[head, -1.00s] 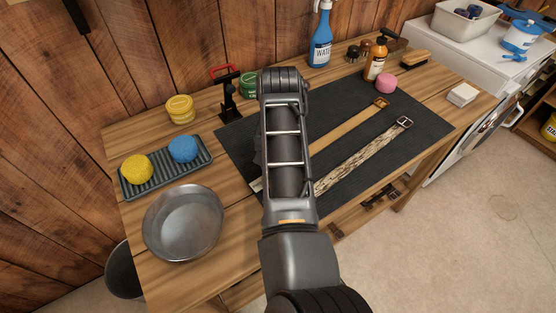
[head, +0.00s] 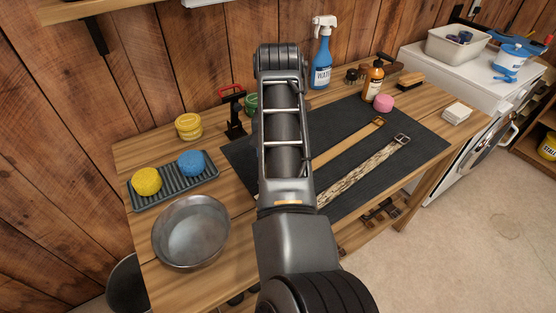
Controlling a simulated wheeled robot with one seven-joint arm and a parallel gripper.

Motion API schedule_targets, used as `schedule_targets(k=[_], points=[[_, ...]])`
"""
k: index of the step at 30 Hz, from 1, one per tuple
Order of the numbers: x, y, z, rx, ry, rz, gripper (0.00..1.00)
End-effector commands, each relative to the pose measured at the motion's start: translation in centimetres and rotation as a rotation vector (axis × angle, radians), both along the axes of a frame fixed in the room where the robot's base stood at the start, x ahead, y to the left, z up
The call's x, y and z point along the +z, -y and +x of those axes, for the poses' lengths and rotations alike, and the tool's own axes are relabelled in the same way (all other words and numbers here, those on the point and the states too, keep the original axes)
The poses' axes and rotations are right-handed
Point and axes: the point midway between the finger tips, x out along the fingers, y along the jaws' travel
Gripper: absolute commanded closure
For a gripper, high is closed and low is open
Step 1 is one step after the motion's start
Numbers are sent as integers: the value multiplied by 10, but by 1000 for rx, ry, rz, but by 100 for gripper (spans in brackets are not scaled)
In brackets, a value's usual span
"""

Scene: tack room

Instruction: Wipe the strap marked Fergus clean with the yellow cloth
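Two straps with buckles lie side by side on a dark mat (head: 350,114): a plain tan strap (head: 345,145) and a pale strap (head: 362,172) mottled with dark brown marks. I can read no name on either. A yellow rounded item (head: 146,181), which looks like a sponge or wad, sits at the left of a grey ribbed tray (head: 172,197); I cannot tell if it is cloth. My arm stands across the middle of the view and hides the left ends of the straps and part of the mat. My gripper is not visible.
A blue rounded item (head: 191,162) shares the tray. A metal bowl (head: 191,231) stands in front. Yellow tins (head: 188,126), a spray bottle (head: 322,55), an amber bottle (head: 373,80), a pink item (head: 383,103), a brush (head: 411,80) and a white stack (head: 457,113) edge the bench.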

Motion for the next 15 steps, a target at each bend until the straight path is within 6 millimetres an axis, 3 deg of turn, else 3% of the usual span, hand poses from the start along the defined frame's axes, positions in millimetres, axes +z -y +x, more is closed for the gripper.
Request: schedule_targets(k=[9,15], points=[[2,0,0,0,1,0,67],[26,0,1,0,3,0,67]])
